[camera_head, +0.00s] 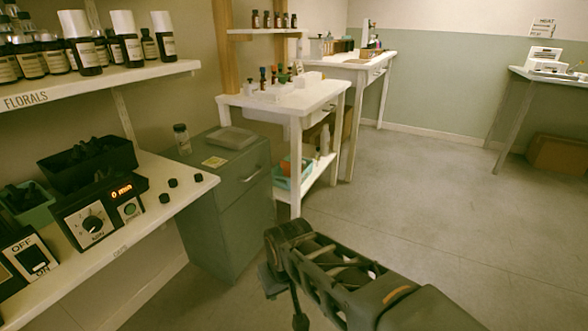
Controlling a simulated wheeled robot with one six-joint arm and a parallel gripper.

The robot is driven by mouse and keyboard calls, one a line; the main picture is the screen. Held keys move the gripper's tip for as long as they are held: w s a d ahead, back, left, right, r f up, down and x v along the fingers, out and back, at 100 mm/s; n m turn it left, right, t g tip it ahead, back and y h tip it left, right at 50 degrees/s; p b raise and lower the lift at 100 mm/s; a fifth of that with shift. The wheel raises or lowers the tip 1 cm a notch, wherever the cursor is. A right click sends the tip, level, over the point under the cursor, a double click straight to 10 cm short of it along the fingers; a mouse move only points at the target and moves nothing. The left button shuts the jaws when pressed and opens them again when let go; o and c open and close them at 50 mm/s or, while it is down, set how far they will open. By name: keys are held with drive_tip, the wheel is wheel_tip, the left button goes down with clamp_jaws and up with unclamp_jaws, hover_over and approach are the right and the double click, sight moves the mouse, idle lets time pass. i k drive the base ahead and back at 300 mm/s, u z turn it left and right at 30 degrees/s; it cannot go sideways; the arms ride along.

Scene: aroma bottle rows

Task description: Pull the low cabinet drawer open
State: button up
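The low cabinet (203,223) is grey-green and stands on the floor between the left shelf and a white table. Its drawer (240,181) is at the top of the front face and looks shut, with a pull handle (252,174) near its upper edge. A small jar (182,139), a pale flat item (231,137) and a yellowish label (215,161) are on the cabinet top. My dark arm reaches in from the lower right, its end well short of the handle. My gripper's fingers cannot be made out clearly.
The left shelf holds a timer box (99,210), black bins and loose caps; bottles stand on the shelf above. The white table (275,101) stands just right of the cabinet, with a teal bin (292,176) below. Open floor (430,190) lies to the right.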

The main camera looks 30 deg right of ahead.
sight(237, 176)
drive_tip(key=z, duration=0.2)
drive_tip(key=k, duration=0.6)
drive_tip(key=u, duration=0.45)
drive_tip(key=i, duration=1.45)
drive_tip(key=z, duration=0.55)
